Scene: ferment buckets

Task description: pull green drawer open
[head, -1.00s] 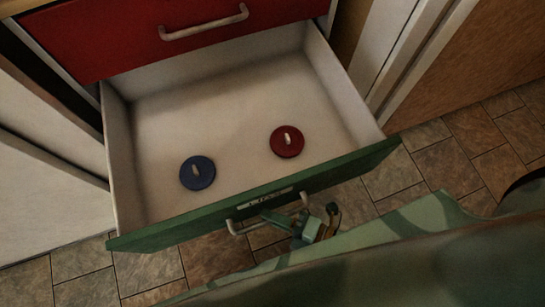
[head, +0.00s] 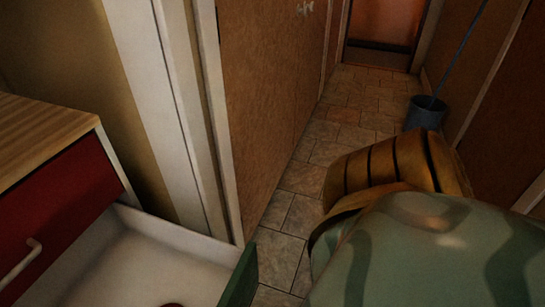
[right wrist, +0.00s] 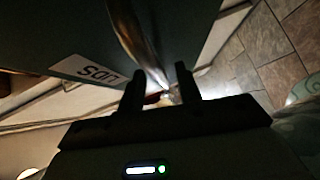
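The green drawer stands open in the head view, at the lower left. Its green front panel (head: 241,282) and pale inside (head: 130,262) are partly cut off by the frame. A sliver of a dark red disc (head: 172,305) shows inside. In the right wrist view the dark green front (right wrist: 190,25) carries a white label (right wrist: 88,71) and a metal handle (right wrist: 138,38). My right gripper (right wrist: 159,82) is at the handle, its two fingers apart with the handle's end between or just beyond them; contact is unclear. My left gripper is out of view.
A red drawer (head: 58,212) with a pale handle sits above under a wooden top (head: 38,135). A wooden door panel (head: 275,110) stands to the right. A tiled floor (head: 345,110) runs back to a doorway, with a grey bucket (head: 426,113) at right.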

